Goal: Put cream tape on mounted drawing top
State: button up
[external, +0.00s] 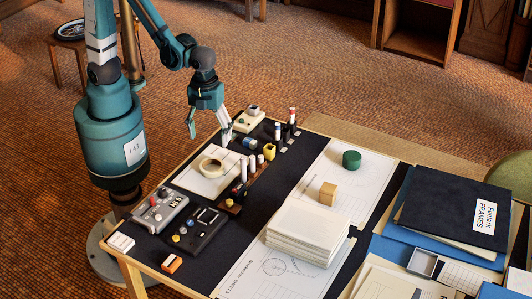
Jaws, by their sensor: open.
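The cream tape (212,174) is a pale ring lying flat on a white square (190,180) on the left part of the dark board. My gripper (209,137) hangs above and behind the tape in the picture, fingers spread, with nothing between them. It is apart from the tape. Two printed drawing sheets lie on the board: a far one (350,207) with a green roll (352,159) and a wooden block (328,194) on it, and a near one (268,284) partly hidden by a white stack (305,234). I cannot tell which is the mounted drawing.
A grey device (160,210), a black device (200,231) and a small orange-and-white block (172,263) stand at the front left. Upright markers (243,170) and a yellow cup (269,151) stand right of the tape. Dark folders (450,205) and a grey tray (423,262) fill the right.

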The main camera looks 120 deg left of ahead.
dwell(0.3)
jog(key=s+r+n+t, duration=0.3)
jog(key=s+r+n, duration=0.1)
jog(key=r+n, duration=0.3)
jog(key=s+r+n+t, duration=0.4)
jog(key=r+n, duration=0.4)
jog(key=r, duration=0.3)
jog(key=shift+s+a+r, duration=0.4)
jog(key=shift+s+a, duration=0.05)
jog(key=shift+s, duration=0.15)
